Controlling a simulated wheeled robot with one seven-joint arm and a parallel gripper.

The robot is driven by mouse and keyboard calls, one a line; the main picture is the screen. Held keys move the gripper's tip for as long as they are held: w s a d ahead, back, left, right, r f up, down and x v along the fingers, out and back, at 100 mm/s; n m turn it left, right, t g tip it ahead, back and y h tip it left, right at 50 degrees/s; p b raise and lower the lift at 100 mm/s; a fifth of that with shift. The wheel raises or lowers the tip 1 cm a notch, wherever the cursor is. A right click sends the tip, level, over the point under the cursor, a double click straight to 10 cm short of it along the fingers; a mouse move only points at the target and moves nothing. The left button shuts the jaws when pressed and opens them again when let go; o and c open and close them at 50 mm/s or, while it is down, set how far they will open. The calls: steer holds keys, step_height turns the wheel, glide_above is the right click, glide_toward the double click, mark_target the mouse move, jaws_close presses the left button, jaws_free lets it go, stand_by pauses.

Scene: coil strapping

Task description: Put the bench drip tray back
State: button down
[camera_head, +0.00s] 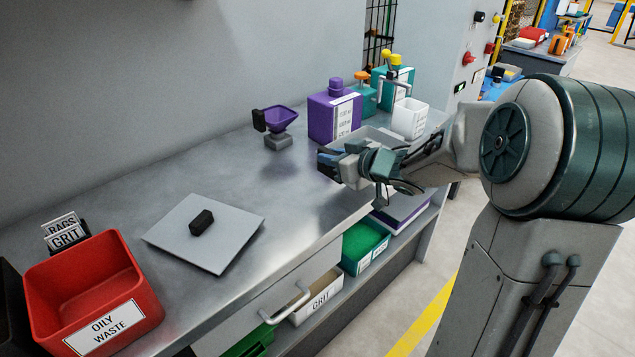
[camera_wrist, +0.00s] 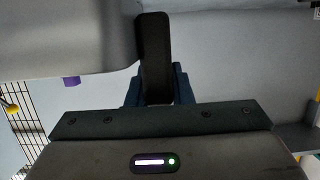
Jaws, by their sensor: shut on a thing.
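My gripper (camera_head: 328,163) is over the right part of the metal bench (camera_head: 110,190). In the wrist view, its blue fingers (camera_wrist: 156,92) are shut on a black upright handle (camera_wrist: 154,45). The handle meets a light grey body (camera_wrist: 65,38) at upper left, which looks like the drip tray. In the head view, a shallow grey tray (camera_head: 372,136) shows just behind my gripper, partly hidden by it. I cannot tell whether it touches the bench. A flat grey plate with a black knob (camera_head: 203,223) lies on the bench at the left.
A red oily waste bin (camera_head: 90,285) stands at the front left. A purple funnel (camera_head: 279,120), a purple container (camera_head: 333,115), teal cans and a white box (camera_head: 410,118) stand toward the back. Green and white bins sit below. The bench middle is clear.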

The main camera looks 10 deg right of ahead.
steer(key=shift+w+a+f+b, duration=0.5)
steer(key=shift+a+f, duration=0.25)
steer(key=shift+f, duration=0.45)
steer(key=shift+w+a+f+b, duration=0.5)
steer(key=shift+a+f, duration=0.2)
steer(key=shift+f, duration=0.45)
steer(key=shift+w+a+f+b, duration=0.45)
steer(key=shift+a+f, duration=0.3)
steer(key=shift+f, duration=0.45)
steer(key=c, duration=1.3)
jaws_free()
steer(key=shift+f, duration=0.15)
